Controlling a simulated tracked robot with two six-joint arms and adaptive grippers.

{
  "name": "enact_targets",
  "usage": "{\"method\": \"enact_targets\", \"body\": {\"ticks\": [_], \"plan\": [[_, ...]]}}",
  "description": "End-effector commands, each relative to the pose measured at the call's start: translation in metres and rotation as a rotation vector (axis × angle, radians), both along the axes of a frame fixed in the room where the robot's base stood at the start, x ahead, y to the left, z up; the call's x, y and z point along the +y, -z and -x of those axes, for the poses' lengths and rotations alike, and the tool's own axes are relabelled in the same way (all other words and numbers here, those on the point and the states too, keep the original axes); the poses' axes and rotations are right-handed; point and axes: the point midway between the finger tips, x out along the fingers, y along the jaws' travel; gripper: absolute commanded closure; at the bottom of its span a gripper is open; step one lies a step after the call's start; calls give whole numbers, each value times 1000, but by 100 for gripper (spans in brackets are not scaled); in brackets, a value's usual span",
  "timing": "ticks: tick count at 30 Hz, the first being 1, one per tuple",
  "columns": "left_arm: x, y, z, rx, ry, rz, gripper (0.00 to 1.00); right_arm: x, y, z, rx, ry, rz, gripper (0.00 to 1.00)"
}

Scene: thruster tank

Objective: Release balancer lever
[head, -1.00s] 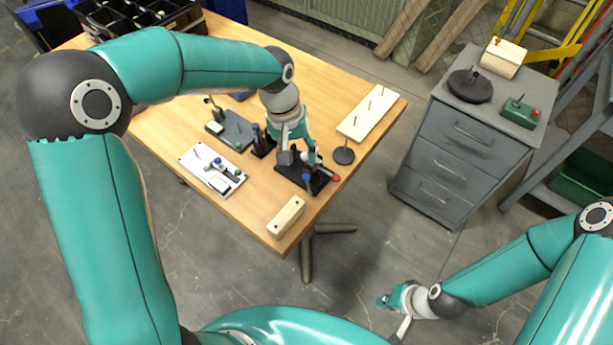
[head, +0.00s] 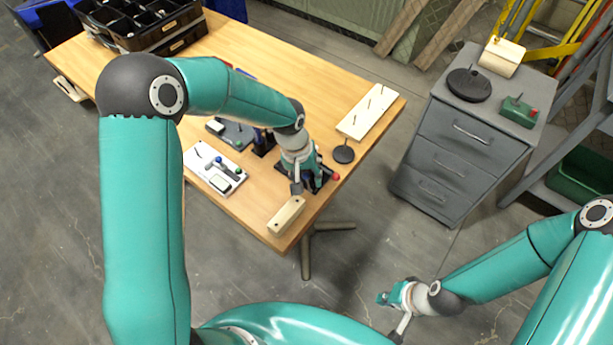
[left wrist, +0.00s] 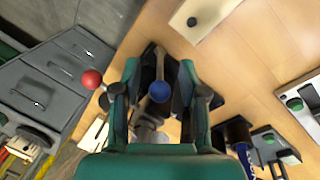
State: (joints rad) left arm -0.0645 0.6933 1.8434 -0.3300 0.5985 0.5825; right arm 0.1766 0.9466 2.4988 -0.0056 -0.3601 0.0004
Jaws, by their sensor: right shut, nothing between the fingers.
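The lever device in the left wrist view has a dark base, a lever with a blue ball knob (left wrist: 159,92) and a lever with a red ball knob (left wrist: 92,79). Nothing names which is the balancer lever. The red knob also shows in the head view (head: 336,177), while my left gripper hides much of the device there. My left gripper (left wrist: 158,68) is open over the device. Its fingers stand either side of the blue-knobbed lever, apart from it as far as I can see. My right gripper (head: 390,300) is shut and empty, away from the table.
A cream block (head: 287,215) lies near the table (head: 270,68) corner. A white panel (head: 211,165), a dark round stand (head: 343,154) and a pale pegged board (head: 370,111) are around the device. A grey drawer cabinet (head: 465,135) stands right.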

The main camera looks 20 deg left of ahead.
Motion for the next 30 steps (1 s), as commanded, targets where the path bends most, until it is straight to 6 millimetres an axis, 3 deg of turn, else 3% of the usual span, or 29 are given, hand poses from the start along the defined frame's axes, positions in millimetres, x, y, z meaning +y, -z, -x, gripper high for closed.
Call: {"method": "enact_targets", "body": {"ticks": [1,7,14,24,30], "plan": [[0,0,0,0,0,0,69,0,0,0,0,0,0,100],[0,0,0,0,0,0,100,0,0,0,0,0,0,100],[-1,2,0,-4,4,-11,100,0,6,0,0,0,0,100],[-11,5,2,-61,7,-161,100,0,58,0,0,0,0,100],[-12,0,4,-77,1,-209,100,0,67,0,0,0,0,100]]}}
